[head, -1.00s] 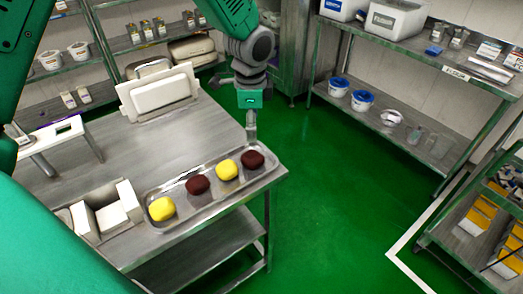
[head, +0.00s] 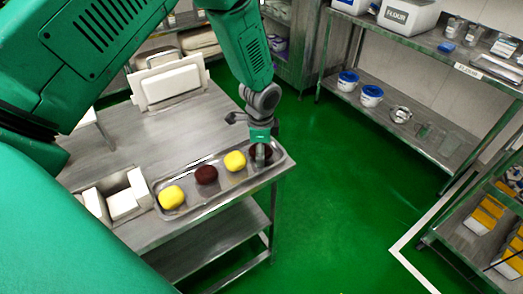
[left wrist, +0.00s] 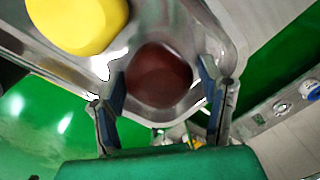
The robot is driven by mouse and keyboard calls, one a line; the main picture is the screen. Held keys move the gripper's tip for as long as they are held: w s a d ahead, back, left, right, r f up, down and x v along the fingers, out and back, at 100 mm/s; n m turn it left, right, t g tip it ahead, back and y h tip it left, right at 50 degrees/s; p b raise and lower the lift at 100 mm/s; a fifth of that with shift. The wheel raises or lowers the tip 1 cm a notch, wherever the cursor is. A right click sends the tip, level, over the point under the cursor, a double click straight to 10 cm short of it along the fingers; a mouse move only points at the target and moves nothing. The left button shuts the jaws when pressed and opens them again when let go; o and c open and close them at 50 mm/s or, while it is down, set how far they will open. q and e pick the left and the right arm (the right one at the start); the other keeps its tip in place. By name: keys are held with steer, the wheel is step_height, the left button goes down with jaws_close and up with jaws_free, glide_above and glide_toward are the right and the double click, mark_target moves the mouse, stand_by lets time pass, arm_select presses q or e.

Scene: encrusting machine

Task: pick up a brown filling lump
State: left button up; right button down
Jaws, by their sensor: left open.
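My left gripper (head: 261,160) is open and points down over the brown filling lump (head: 269,153) at the right end of the metal tray (head: 219,190). In the left wrist view this lump (left wrist: 158,75) sits between the two spread fingers of the gripper (left wrist: 162,88). Whether either finger touches it I cannot tell. In the head view the gripper partly hides the lump. A second brown lump (head: 206,174) lies on the tray between two yellow lumps (head: 235,161) (head: 172,197). My right gripper is not in view.
The tray lies along the front edge of a steel table (head: 170,135). White blocks (head: 123,203) stand to its left and a white panel (head: 170,87) stands at the back. Steel shelves (head: 420,55) with containers stand at the right. Green floor lies between.

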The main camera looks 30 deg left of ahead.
arm_select(q)
steer(key=c, duration=1)
